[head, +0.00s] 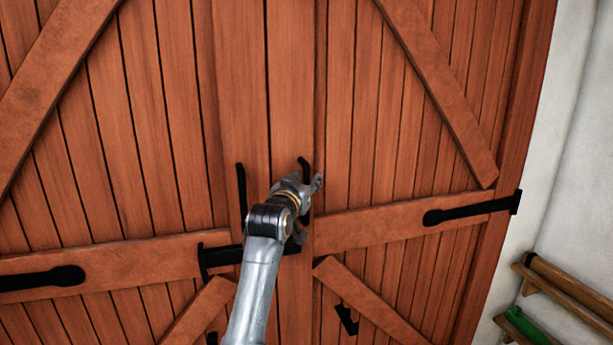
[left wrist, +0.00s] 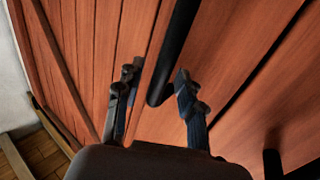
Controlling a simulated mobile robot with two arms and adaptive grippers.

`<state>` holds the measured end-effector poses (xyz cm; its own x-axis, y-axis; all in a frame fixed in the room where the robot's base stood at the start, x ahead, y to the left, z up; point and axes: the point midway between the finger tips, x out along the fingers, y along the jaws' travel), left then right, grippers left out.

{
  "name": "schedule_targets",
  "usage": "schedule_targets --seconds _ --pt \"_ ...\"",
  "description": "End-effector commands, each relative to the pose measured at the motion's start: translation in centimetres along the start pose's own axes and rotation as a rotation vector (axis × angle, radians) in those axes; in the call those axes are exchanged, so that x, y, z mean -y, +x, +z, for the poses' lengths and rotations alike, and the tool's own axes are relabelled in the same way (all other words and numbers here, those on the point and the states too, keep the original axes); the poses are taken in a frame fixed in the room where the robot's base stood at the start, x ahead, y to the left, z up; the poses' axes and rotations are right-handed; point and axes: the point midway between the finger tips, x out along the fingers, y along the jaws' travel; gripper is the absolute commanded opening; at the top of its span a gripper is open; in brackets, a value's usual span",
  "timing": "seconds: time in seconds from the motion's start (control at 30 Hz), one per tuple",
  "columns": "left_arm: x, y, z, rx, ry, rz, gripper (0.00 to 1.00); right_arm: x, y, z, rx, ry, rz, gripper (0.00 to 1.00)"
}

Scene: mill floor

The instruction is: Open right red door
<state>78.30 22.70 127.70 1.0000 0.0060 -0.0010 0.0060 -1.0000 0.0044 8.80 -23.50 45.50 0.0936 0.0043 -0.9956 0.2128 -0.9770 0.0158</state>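The right red door (head: 445,70) is made of wooden planks with diagonal braces and appears shut against the left red door (head: 130,120). Its black handle (head: 304,164) stands upright near the middle seam, with its lower part hidden by my gripper. My left gripper (head: 312,205) is at this handle. In the left wrist view, the two fingers of my left gripper (left wrist: 158,78) are apart, and the black handle (left wrist: 176,45) runs between them with its bent end near the fingertips. I cannot tell whether either finger touches it. My right gripper is in neither view.
The left door's handle (head: 241,190) stands just left of my wrist. A black latch (head: 222,256) lies low near the seam. A black hinge (head: 470,210) joins the right door at its right edge. A wooden rack (head: 570,290) with a green item stands by the white wall.

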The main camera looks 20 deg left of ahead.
Motion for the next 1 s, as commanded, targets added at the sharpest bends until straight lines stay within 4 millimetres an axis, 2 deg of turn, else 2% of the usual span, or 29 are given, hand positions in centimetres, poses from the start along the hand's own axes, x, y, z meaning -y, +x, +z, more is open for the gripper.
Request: schedule_targets --seconds 0.4,0.57,0.6,1.0 --pt "-0.02 0.55 -0.01 -0.001 0.0 0.0 0.36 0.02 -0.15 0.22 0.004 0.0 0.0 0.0" --pt "-0.02 0.54 0.0 -0.001 0.0 0.0 0.04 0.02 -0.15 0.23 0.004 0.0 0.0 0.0" --pt "-0.02 0.54 0.0 -0.001 0.0 0.0 0.0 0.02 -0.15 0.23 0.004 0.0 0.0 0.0" --pt "0.05 0.48 0.06 0.001 0.0 0.0 0.0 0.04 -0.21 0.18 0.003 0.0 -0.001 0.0"
